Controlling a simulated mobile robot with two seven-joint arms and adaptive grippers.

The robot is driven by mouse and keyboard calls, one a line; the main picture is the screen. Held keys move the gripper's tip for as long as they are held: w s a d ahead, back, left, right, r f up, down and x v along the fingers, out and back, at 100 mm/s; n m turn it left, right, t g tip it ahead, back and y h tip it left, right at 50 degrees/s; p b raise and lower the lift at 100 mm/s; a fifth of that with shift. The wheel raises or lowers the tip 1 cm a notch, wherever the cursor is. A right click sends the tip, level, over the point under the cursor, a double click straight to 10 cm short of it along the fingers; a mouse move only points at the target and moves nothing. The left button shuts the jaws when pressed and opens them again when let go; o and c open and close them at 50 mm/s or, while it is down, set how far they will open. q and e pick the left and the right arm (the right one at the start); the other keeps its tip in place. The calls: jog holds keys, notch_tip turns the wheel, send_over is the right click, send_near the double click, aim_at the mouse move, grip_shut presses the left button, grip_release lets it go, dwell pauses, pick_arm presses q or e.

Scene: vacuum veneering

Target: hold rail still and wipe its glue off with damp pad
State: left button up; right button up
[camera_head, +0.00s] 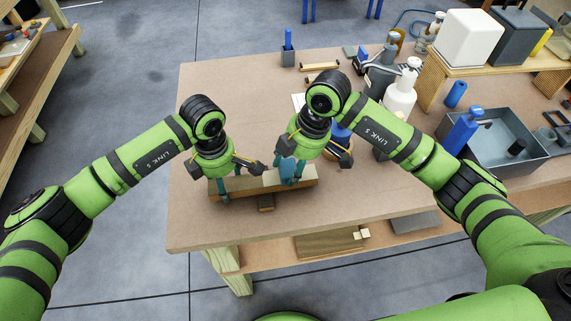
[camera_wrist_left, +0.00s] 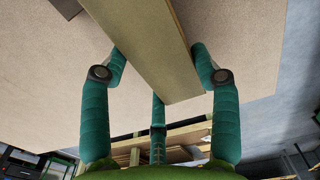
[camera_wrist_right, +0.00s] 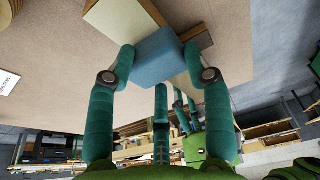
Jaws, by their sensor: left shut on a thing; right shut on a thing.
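The rail (camera_head: 262,187) is a long wooden bar with a pale top, lying near the left front of the table (camera_head: 360,215). My left gripper (camera_head: 222,190) is shut on the left end of the rail; in the left wrist view its fingers flank the rail (camera_wrist_left: 150,45). My right gripper (camera_head: 291,172) is shut on a blue pad (camera_wrist_right: 157,57). In the right wrist view the pad sits over the rail (camera_wrist_right: 195,42), touching it or very close. Any glue on the rail is not discernible.
A grey tub (camera_head: 500,150) with a blue bottle (camera_head: 461,132) stands at the right. White bottles (camera_head: 401,93) and clamps crowd the back right. A small cup with a blue handle (camera_head: 288,55) is at the back. A small dark block (camera_head: 265,203) is at the rail's front.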

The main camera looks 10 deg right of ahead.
aim_at(260, 181)
jog(key=shift+d, duration=2.8)
jog(key=shift+a, duration=0.15)
jog(key=shift+a+f, duration=0.1)
jog(key=shift+a, duration=5.6)
